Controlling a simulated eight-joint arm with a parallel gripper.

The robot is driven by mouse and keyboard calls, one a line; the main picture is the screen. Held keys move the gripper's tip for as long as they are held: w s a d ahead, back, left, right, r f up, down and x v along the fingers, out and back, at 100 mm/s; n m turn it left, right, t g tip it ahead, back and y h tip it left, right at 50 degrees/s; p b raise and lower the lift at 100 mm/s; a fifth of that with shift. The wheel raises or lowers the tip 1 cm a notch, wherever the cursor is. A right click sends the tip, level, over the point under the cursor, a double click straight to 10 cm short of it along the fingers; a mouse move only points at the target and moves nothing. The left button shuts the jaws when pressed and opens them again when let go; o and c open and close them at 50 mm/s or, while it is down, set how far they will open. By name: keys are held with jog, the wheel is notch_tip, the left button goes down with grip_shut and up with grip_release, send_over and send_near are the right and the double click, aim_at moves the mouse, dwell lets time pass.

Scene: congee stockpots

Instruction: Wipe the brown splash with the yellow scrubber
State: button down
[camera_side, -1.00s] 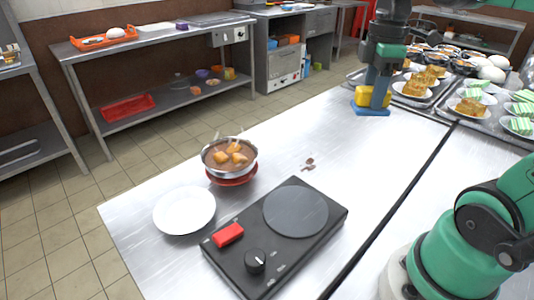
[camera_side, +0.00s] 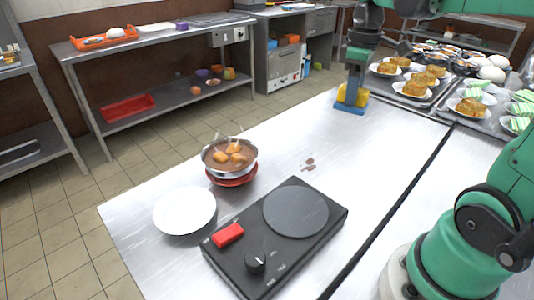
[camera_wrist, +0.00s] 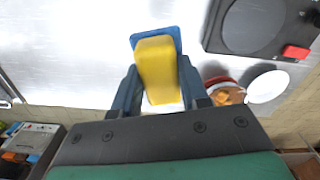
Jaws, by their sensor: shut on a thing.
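The yellow scrubber (camera_side: 361,97) has a blue base and is at the far edge of the table, beyond the splash. My gripper (camera_side: 354,84) is shut on it from above. In the wrist view the yellow scrubber (camera_wrist: 156,68) sits between the two fingers of my gripper (camera_wrist: 158,88). I cannot tell whether its base touches the table. The splash does not show in the wrist view.
A black hot plate (camera_side: 296,211) with a red switch lies in front of the splash. A pot of brown stew (camera_side: 230,158) stands on a red base to its left, with a white plate (camera_side: 184,210) nearby. Trays of food (camera_side: 440,100) fill the back right.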

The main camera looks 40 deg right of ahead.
aim_at(297, 174)
jog(key=shift+w+d+f+m, duration=0.5)
jog(key=shift+w+f+m, duration=0.7)
jog(key=shift+f+m, duration=1.2)
jog(key=shift+w+d+f+m, duration=0.55)
jog(key=shift+w+f+m, duration=0.9)
jog(key=shift+f, duration=1.7)
jog(key=shift+w+d+f+m, duration=0.5)
jog(key=shift+w+f+m, duration=0.5)
jog(key=shift+f+m, duration=1.45)
jog(key=shift+a+f+n, duration=0.25)
jog(key=shift+f+n, duration=0.05)
jog(key=shift+f, duration=0.3)
jog(key=shift+a, duration=4.85)
jog(key=shift+d+f, duration=0.15)
jog(key=shift+d, duration=5)
jog(key=shift+s, duration=0.35)
jog(key=shift+a, duration=4.9)
jog(key=shift+d, duration=5)
notch_tip(297, 174, up, 8)
jog(key=shift+a, duration=0.15)
